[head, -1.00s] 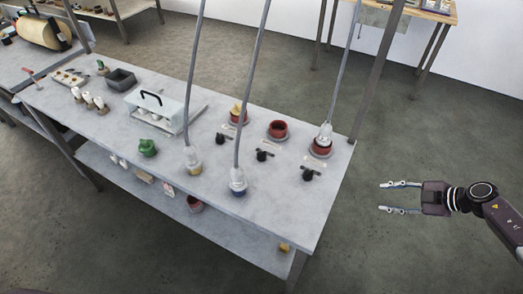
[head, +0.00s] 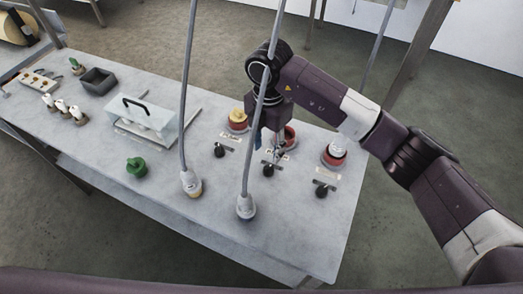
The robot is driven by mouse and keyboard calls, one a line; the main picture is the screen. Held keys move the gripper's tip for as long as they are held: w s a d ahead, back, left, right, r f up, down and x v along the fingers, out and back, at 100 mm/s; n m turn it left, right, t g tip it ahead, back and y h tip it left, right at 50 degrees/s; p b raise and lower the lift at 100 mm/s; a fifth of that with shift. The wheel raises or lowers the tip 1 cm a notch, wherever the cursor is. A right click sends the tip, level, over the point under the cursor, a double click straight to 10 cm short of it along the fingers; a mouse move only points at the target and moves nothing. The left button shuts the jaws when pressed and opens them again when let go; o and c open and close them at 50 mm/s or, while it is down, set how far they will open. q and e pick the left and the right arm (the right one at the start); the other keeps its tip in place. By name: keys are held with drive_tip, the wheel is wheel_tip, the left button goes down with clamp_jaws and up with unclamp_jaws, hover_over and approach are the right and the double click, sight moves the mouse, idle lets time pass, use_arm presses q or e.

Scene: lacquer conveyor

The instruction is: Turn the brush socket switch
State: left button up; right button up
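Three round sockets stand in a row at the right part of the grey table, each with a small label and a black switch knob in front: the left knob (head: 219,151), the middle knob (head: 268,170) and the right knob (head: 321,191). The labels are too small to read, so I cannot tell which is the brush socket. My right gripper (head: 275,154) points down at the middle socket (head: 290,139), just behind the middle knob. It partly hides that socket, and a hanging cable crosses in front of it. Its finger gap is unclear. My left gripper is out of view.
Two hanging cables end in plugs, the left plug (head: 191,184) and the nearer plug (head: 245,207), on the table (head: 150,206). A white plug sits in the right socket (head: 334,155). A green object (head: 136,167) and a clear-lidded box (head: 150,115) stand further left.

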sight(269, 167)
drive_tip(key=f, duration=0.1)
drive_tip(key=s+f+p, duration=0.1)
drive_tip(key=f, duration=0.2)
drive_tip(key=shift+s+d+f, duration=0.25)
drive_tip(key=shift+s+d, duration=0.1)
drive_tip(key=shift+s, duration=0.05)
drive_tip(key=shift+w+a+f+p, duration=0.1)
drive_tip(key=shift+w+f+p, duration=0.1)
drive_tip(key=shift+f, duration=0.35)
drive_tip(key=shift+w+a+f+p, duration=0.1)
drive_tip(key=shift+f+p, duration=0.05)
drive_tip(key=shift+f, duration=0.35)
drive_tip(key=shift+d+f, duration=0.15)
drive_tip(key=shift+f, duration=0.1)
drive_tip(key=c, duration=0.7)
clamp_jaws()
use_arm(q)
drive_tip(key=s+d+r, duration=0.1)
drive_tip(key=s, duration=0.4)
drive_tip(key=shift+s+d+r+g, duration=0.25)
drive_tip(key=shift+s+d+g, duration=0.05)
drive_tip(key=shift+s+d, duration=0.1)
